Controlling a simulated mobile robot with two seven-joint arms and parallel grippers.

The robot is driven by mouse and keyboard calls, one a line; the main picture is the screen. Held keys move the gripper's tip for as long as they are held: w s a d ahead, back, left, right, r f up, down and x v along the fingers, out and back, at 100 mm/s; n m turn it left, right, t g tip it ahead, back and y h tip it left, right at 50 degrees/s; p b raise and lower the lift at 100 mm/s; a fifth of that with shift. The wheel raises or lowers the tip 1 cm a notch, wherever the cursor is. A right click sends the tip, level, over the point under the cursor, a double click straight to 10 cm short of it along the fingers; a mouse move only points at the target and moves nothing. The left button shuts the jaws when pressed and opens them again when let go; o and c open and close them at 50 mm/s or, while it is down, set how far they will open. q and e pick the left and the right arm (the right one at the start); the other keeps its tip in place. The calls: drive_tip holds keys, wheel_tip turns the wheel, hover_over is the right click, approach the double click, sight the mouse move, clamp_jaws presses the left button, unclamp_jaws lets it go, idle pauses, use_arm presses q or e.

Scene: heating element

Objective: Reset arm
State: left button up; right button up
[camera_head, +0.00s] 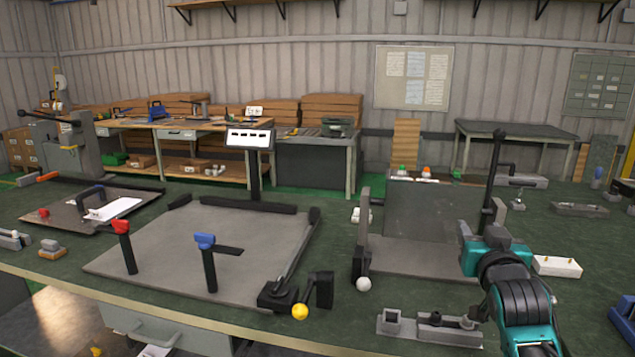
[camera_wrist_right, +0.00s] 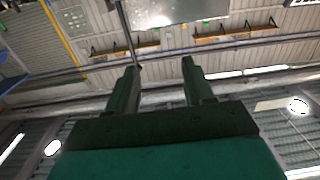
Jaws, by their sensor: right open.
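My right arm, teal and black, comes in at the lower right in the head view. Its gripper (camera_head: 464,234) is raised over the right part of the green workbench, in front of the grey upright plate fixture (camera_head: 428,212). In the right wrist view, the two fingers (camera_wrist_right: 160,75) stand apart with nothing between them. That view is tilted up at the wall and ceiling. My left gripper is not in view.
The green workbench (camera_head: 335,270) holds a flat grey plate fixture (camera_head: 190,240) with red and blue handled posts. A yellow knob (camera_head: 300,312) and a white knob (camera_head: 363,284) stand near the front. A grey block holder (camera_head: 430,328) lies by my arm. A white block (camera_head: 557,266) sits right of it.

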drive_tip(key=s+a+f+n+g+y, duration=0.1)
drive_tip(key=s+f, duration=0.1)
drive_tip(key=f, duration=0.5)
drive_tip(key=s+a+f+n+g+y, duration=0.1)
drive_tip(key=s+a+f, duration=0.1)
drive_tip(key=f, duration=0.4)
drive_tip(key=s+a+f+n+g+y, duration=0.1)
drive_tip(key=s+a+f, duration=0.3)
drive_tip(key=s+f, duration=0.6)
drive_tip(key=s+a+f+n+g+y, duration=0.1)
drive_tip(key=s+a+f+g+y, duration=0.1)
drive_tip(key=s+f, duration=0.8)
drive_tip(key=s+a+g, duration=0.1)
drive_tip(key=s+a, duration=0.1)
drive_tip(key=s, duration=0.2)
drive_tip(key=shift+s+a+f+n+g+y, duration=0.2)
drive_tip(key=shift+s+n+g+y, duration=0.1)
drive_tip(key=shift+n+y, duration=0.1)
